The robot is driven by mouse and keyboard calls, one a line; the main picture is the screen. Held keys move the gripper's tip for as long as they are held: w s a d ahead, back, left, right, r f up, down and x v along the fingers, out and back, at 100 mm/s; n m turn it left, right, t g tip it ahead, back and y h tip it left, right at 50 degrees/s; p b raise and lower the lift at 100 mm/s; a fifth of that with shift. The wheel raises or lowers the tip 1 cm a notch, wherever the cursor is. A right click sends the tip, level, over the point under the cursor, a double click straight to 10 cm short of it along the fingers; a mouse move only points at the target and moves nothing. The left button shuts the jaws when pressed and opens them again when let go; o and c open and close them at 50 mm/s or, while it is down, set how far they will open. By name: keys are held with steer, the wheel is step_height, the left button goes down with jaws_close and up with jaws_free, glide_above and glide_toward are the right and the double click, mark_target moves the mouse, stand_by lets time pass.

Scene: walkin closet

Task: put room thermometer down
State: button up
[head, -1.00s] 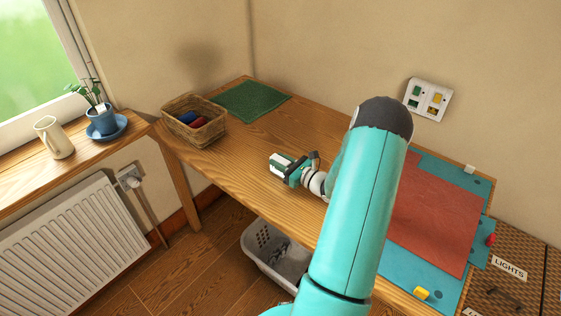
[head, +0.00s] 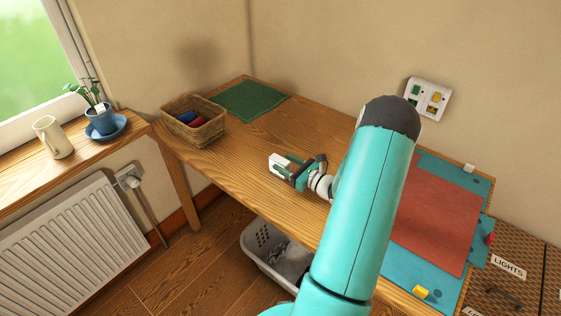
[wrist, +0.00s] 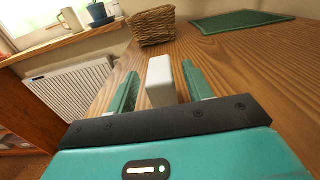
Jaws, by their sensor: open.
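The room thermometer, a small white block (head: 279,162), is on the wooden table near its front edge. It also shows in the wrist view (wrist: 160,82), upright between the two green fingers. My gripper (head: 288,168) is open around it, with a gap visible on each side in the wrist view (wrist: 161,86). The thermometer's lower part and its contact with the table are partly hidden by my gripper.
The wooden table (head: 255,150) is clear around my gripper. A wicker basket (head: 207,133) and a green mat (head: 252,100) are toward the far end. A red mat (head: 435,220) lies on the right. A laundry basket (head: 262,262) stands on the floor below.

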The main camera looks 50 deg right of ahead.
steer(key=s, duration=0.9)
steer(key=shift+d, duration=0.35)
steer(key=w+a+r+n+g+y, duration=0.25)
steer(key=a+r+n+g, duration=0.2)
steer(key=a, duration=0.35)
steer(key=w+a+r+n+g+y, duration=0.1)
steer(key=a+r+n+g+y, duration=0.2)
steer(key=a+n, duration=0.45)
steer(key=w+a+r+n+g+y, duration=0.2)
steer(key=a+r+n+g+y, duration=0.15)
steer(key=a, duration=0.65)
steer(key=s+a+r+n+g+h, duration=0.1)
steer(key=s+a+r+n+h, duration=0.9)
steer(key=n, duration=0.9)
steer(key=s+a+r, duration=0.1)
steer(key=a+r, duration=0.2)
steer(key=a, duration=0.1)
steer(key=shift+s+a+r+h, duration=0.25)
steer(key=shift+a+h, duration=0.05)
steer(key=shift+a, duration=0.1)
